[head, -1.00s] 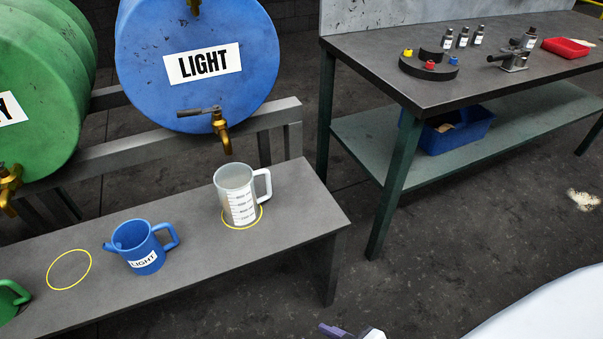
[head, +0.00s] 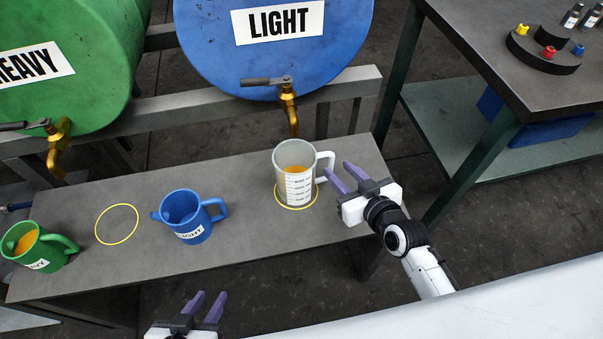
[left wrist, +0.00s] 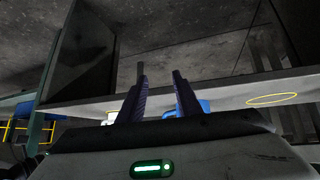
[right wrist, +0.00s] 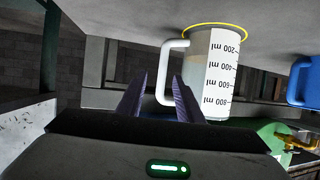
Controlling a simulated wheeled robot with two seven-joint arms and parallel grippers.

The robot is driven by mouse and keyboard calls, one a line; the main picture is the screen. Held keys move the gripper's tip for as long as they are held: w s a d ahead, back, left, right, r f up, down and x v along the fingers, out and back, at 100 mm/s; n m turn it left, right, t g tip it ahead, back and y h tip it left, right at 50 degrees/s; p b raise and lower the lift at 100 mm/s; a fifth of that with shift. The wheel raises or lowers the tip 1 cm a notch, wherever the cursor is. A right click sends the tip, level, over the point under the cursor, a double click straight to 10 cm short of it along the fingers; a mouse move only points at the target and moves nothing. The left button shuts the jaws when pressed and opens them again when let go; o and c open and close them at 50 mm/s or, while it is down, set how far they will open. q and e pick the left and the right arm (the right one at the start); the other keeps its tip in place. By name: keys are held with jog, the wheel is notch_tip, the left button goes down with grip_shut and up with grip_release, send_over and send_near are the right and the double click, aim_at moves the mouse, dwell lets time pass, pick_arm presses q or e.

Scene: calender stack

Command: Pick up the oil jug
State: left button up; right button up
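A clear measuring jug (head: 293,187) with orange oil in it stands upright on the bench, over a yellow ring, handle to the right. It also shows in the right wrist view (right wrist: 212,95). My right gripper (head: 337,172) is open and empty beside the handle. In the right wrist view the handle appears between its fingers; I cannot tell whether they reach around it. A blue LIGHT jug (head: 187,220) and a green HEAVY jug (head: 40,262) with orange oil inside stand further left. My left gripper (head: 205,300) is open and empty in front of the bench.
A brass tap (head: 288,105) of the blue LIGHT barrel (head: 215,45) hangs just above the clear jug. A green HEAVY barrel (head: 95,105) is at the left. An empty yellow ring (head: 117,224) marks the bench (head: 250,220). A worktable (head: 470,60) stands at the right.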

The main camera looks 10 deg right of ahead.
aim_at(332, 167)
jog(key=x, duration=0.5)
jog(key=shift+s+a+f+b, duration=0.1)
jog(key=shift+a+b, duration=0.1)
jog(key=shift+b, duration=0.2)
grip_shut()
